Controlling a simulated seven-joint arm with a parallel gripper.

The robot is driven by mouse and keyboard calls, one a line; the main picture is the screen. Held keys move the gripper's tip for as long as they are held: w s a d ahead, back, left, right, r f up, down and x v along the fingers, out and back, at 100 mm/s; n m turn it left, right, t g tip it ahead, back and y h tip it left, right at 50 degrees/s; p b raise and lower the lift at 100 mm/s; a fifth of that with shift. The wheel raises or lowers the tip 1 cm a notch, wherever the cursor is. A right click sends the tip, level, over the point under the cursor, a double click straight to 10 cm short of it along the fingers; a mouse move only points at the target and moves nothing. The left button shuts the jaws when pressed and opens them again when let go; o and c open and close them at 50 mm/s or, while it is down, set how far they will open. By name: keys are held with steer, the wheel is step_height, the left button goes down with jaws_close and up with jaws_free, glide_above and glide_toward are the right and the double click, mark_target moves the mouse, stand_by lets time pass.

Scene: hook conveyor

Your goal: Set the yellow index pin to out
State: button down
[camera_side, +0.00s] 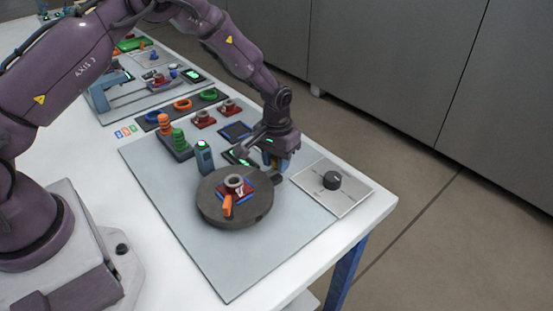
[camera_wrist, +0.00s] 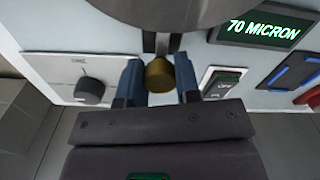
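The yellow index pin (camera_wrist: 159,75) has a round brass-yellow knob at the rim of the dark round turntable (camera_wrist: 185,10), with a short grey stem showing between knob and rim. My gripper (camera_wrist: 160,78) has one blue finger on each side of the knob, and both fingers appear to touch it. In the side view my gripper (camera_side: 272,163) is low at the far right edge of the turntable (camera_side: 215,212), where it hides most of the pin. The turntable carries a red and blue fixture with a grey ring (camera_side: 234,182) and an orange handle (camera_side: 227,206).
A plate with a black knob (camera_side: 332,180) lies to the right of my gripper. A rocker switch marked OFF (camera_wrist: 222,86) and a lit "70 MICRON" display (camera_wrist: 263,25) are close by. A grey-blue upright block (camera_side: 204,158) stands behind the turntable. The front of the mat is clear.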

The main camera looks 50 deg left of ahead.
steer(key=shift+w, duration=1.1)
steer(key=c, duration=0.8)
jaws_free()
steer(key=shift+r, duration=0.1)
step_height(320, 180, up, 13)
steer(key=shift+f, duration=0.1)
